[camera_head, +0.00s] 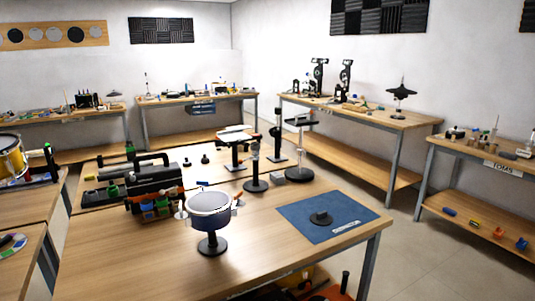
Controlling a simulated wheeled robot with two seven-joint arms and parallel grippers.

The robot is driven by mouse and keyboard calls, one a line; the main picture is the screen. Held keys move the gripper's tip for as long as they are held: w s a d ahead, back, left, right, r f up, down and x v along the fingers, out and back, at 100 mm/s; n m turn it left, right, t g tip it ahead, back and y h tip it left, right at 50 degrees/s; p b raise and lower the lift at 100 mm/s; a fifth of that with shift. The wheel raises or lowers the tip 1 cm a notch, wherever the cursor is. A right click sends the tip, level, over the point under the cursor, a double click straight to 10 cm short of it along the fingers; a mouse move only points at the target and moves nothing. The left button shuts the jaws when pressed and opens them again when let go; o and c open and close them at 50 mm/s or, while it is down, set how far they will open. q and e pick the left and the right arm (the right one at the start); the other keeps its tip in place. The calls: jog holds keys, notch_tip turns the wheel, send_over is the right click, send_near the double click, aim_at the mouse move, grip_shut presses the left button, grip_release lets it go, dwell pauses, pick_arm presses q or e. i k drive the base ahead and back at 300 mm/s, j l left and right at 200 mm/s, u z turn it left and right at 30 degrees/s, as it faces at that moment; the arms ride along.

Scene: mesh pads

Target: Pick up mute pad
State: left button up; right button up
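A round drum pad (210,202) with a pale top and blue side stands upright on a short black stand (212,244) on the near wooden table. To its right, a small black round piece with a raised middle (320,218) lies on a flat blue mat (298,231). I cannot tell which of these is the mute pad. Neither of my grippers can be made out in the head view.
The near table (130,262) has bare wood at its front left. A black toolbox-like case (153,180) stands behind left of the drum pad. Several black stands, one a round-based stand (299,174), are behind. Dark and orange items (325,291) show below the front edge.

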aim_at(322, 218)
jog(key=i+j+u, duration=0.1)
jog(key=i, duration=0.35)
jog(key=i+j+u, duration=0.1)
jog(key=i+j, duration=0.2)
jog(key=i, duration=0.15)
